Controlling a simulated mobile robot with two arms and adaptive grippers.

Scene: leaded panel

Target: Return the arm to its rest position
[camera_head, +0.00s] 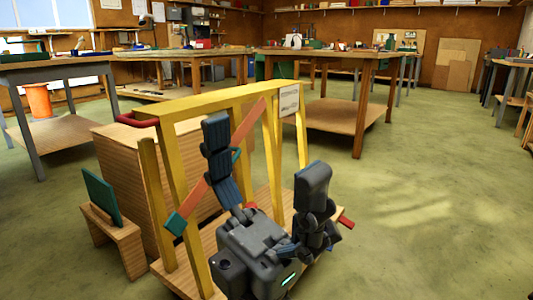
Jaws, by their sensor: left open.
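My left gripper (264,152) is in the lower middle of the head view, its two dark fingers spread wide apart. I see nothing held between them. Behind it stands a yellow-framed wooden cart (200,103). A salmon-coloured bar (249,122) slants across the yellow frame, with a teal piece (175,223) at its lower end. The left finger overlaps the bar in the picture; I cannot tell whether they touch. A teal panel (101,197) stands tilted on a small wooden stand (129,243) left of the cart. My right gripper is not in view.
A red handle (138,121) sticks out at the cart's upper left corner. Another red piece (346,222) shows right of the gripper. A grey-legged table (38,71) stands left, a wooden table (365,92) behind. The green floor (430,220) at right is clear.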

